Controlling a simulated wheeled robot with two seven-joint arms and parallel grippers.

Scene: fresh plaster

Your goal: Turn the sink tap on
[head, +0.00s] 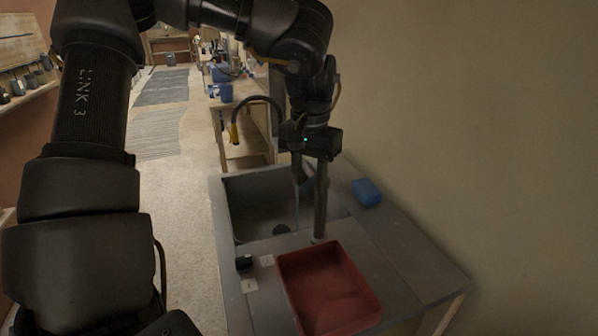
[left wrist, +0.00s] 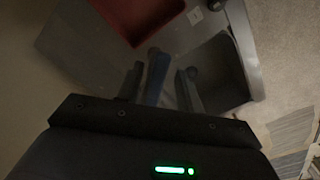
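A grey sink (head: 245,215) is set in the counter, and its dark basin also shows in the left wrist view (left wrist: 222,75). A grey upright post (head: 320,205), which looks like the tap column, stands at the basin's near right. A blue lever-like part (head: 308,183) shows beside it, under my left gripper (head: 308,175). In the left wrist view the blue part (left wrist: 157,78) lies between the two dark fingers of the gripper (left wrist: 159,88), which are apart. I cannot tell whether either finger touches it. My right gripper is out of view.
A red tray (head: 292,289) stands on the near counter, close to the post. A blue block (head: 367,192) lies at right by the wall. Open floor (head: 178,215) lies left.

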